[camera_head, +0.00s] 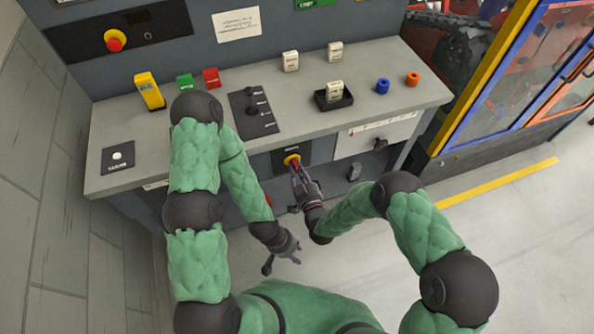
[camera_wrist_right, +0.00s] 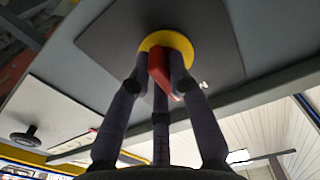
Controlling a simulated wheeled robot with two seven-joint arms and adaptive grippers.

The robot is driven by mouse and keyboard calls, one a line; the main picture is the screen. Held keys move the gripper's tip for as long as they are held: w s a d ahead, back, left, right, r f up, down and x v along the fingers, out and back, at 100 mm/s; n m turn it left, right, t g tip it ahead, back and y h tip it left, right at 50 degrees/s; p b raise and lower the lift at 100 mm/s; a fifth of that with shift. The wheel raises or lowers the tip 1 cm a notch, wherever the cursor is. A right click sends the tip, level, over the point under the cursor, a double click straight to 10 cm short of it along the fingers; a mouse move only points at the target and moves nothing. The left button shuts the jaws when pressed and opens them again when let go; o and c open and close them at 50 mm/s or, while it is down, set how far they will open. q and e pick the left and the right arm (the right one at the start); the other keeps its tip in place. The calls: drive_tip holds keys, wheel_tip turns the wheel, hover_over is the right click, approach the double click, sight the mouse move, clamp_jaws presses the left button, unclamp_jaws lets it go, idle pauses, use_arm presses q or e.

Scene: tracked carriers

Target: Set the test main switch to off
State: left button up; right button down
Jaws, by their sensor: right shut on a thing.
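The test main switch (camera_head: 290,160) is a red handle on a yellow round plate, on a dark panel at the front of the bench. In the right wrist view the red handle (camera_wrist_right: 160,72) sits on the yellow disc (camera_wrist_right: 184,45). My right gripper (camera_head: 299,173) is at the switch, its fingers closed around the red handle. The fingers (camera_wrist_right: 158,85) hide part of the handle, and I cannot read any position marks. My left gripper (camera_head: 284,256) hangs low in front of the bench, empty, with its fingers spread apart.
The grey bench top (camera_head: 215,145) carries a yellow device (camera_head: 149,91), green and red blocks, a black lever panel (camera_head: 253,110), several pale blocks and blue and orange rings. A red emergency button (camera_head: 114,42) is on the back wall. A yellow-framed cabinet (camera_head: 490,75) stands right. Open floor lies right.

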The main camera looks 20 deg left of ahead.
drive_tip(key=shift+n, duration=0.3)
drive_tip(key=c, duration=1.1)
unclamp_jaws()
drive_tip(key=shift+c, duration=0.2)
drive_tip(key=v, duration=1.2)
drive_tip(key=shift+w+d, duration=0.1)
